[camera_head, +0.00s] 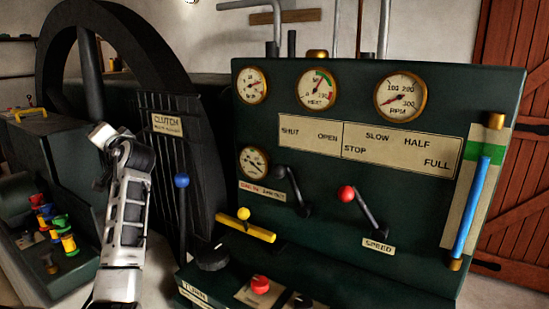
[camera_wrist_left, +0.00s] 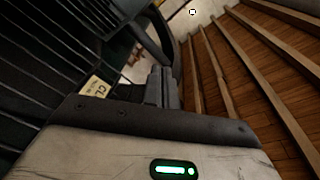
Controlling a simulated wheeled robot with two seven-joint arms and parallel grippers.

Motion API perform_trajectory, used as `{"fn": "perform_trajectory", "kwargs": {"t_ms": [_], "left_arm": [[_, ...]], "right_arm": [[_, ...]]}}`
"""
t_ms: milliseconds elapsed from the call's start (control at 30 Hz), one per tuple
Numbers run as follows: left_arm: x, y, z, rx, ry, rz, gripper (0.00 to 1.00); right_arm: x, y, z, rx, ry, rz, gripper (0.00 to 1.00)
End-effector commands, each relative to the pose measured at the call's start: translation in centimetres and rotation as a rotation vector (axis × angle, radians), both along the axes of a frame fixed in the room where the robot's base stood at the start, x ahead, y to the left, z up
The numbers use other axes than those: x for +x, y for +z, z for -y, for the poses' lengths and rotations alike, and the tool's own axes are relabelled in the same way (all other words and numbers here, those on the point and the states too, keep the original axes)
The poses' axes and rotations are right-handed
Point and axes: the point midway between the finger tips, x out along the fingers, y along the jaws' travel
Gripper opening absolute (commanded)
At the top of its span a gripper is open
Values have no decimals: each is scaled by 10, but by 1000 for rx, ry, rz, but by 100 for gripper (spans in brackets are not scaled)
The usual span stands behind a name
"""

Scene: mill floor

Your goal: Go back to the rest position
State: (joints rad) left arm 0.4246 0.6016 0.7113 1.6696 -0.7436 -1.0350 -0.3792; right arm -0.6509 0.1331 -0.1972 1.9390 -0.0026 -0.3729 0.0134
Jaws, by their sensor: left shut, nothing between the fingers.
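My left gripper (camera_wrist_left: 160,82) shows in the left wrist view with its two dark fingers together and nothing between them. Ceiling beams or stair-like wooden slats lie beyond it on the right, and dark ribbed machinery is on the left. In the head view my white left arm rises from the bottom left, in front of the dark wheel and left of the blue-knobbed lever (camera_head: 182,182). Its fingers cannot be made out clearly there. The arm appears apart from the panel controls. My right gripper is in neither view.
A dark green control panel (camera_head: 340,220) with gauges fills the right, with a red-knobbed speed lever (camera_head: 347,193) and a yellow handle (camera_head: 246,230). A large dark wheel (camera_head: 125,35) with a clutch sign (camera_head: 167,125) stands behind my arm. Coloured spools (camera_head: 66,240) sit at the left.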

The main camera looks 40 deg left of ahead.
Motion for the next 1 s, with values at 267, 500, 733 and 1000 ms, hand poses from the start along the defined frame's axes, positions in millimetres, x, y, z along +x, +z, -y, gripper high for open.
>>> {"fn": "perform_trajectory", "kwargs": {"t_ms": [267,500,733,1000], "left_arm": [[113,-92,93,64,-478,-178,0],[145,-228,212,-91,-904,-286,0],[102,-350,328,-380,-1204,-338,0],[28,-423,419,-687,-1361,-339,0]], "right_arm": [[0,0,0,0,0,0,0],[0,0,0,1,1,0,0],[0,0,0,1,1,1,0],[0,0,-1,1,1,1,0]]}}
